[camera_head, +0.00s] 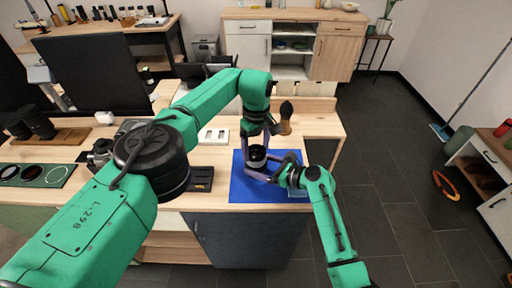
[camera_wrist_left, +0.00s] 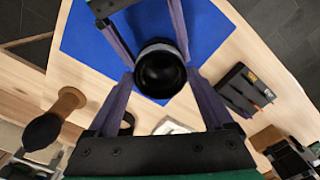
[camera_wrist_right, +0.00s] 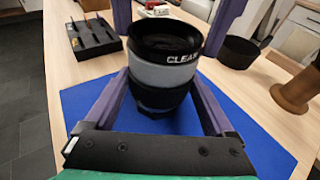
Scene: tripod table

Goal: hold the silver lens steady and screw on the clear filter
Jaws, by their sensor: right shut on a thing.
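The silver lens (camera_wrist_right: 160,78), black with a silver-grey band, stands upright over the blue mat (camera_head: 240,190). My right gripper (camera_head: 262,172) is shut around the lens's lower body. The clear filter (camera_wrist_right: 165,38), a black ring lettered "CLEAR", sits level on top of the lens; how far it is threaded cannot be told. My left gripper (camera_wrist_left: 161,76) comes down from above, with its fingers on either side of the ring. The fingers look open, with a slight gap to the rim. In the left wrist view I look straight down into the dark lens (camera_wrist_left: 160,72).
A green filter tray (camera_head: 55,183) lies at the table's left, with dark lenses (camera_head: 38,124) behind. A black tray (camera_head: 201,180) is left of the mat. A wooden-handled brush (camera_head: 286,110) stands behind the mat. A black round piece (camera_wrist_right: 238,52) is near the brush.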

